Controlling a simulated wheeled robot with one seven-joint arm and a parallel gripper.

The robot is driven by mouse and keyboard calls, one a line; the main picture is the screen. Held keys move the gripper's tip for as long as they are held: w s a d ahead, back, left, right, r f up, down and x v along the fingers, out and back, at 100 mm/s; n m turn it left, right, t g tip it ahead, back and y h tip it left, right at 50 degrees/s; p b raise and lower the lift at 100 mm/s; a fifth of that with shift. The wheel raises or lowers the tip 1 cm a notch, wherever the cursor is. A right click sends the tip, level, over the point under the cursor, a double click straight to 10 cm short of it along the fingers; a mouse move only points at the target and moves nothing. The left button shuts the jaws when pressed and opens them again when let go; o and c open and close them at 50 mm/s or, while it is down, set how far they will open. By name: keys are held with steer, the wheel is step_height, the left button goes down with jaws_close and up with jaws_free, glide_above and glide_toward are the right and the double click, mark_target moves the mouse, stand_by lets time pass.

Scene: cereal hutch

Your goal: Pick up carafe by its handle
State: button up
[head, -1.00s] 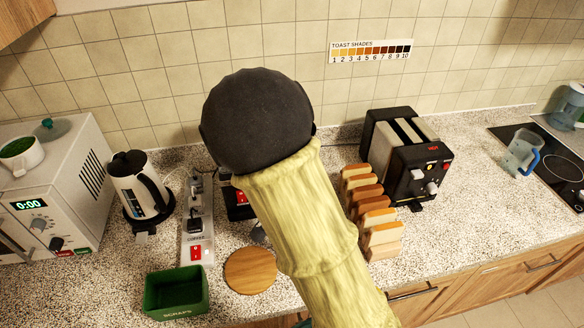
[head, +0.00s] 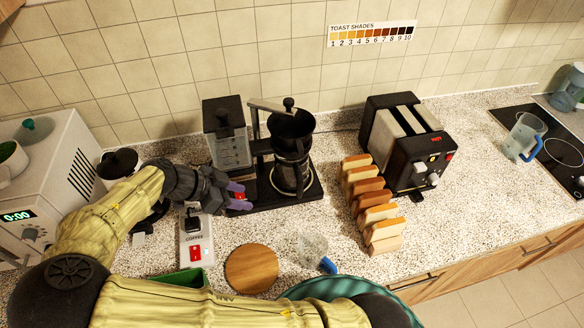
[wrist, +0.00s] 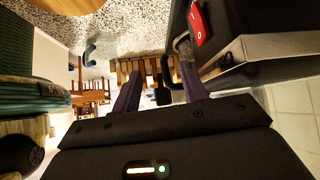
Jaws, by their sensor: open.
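The carafe (head: 291,172) is dark and stands upright on the black coffee maker's base (head: 312,190), under a black funnel-like filter holder (head: 291,128). Its handle is hard to make out in the head view. In the wrist view, a dark loop (wrist: 181,44) beside the machine may be the handle; I cannot tell. My gripper (head: 239,197) is open at the front left of the coffee maker, by its red switch, left of the carafe and apart from it. In the wrist view, its two purple fingers (wrist: 160,90) are spread with nothing clearly gripped.
Bread slices (head: 368,205) stand in a row right of the coffee maker, before a toaster (head: 408,150). A clear cup with a blue handle (head: 313,247) and a round wooden board (head: 251,269) lie in front. A power strip (head: 195,238) and kettle (head: 118,163) are left.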

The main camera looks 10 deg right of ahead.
steer(key=w+d+p, duration=0.2)
steer(key=d+p, duration=0.1)
steer(key=d, duration=0.8)
steer(key=shift+d, duration=0.4)
steer(key=shift+p+x, duration=0.55)
steer(key=shift+x, duration=1.95)
jaws_close()
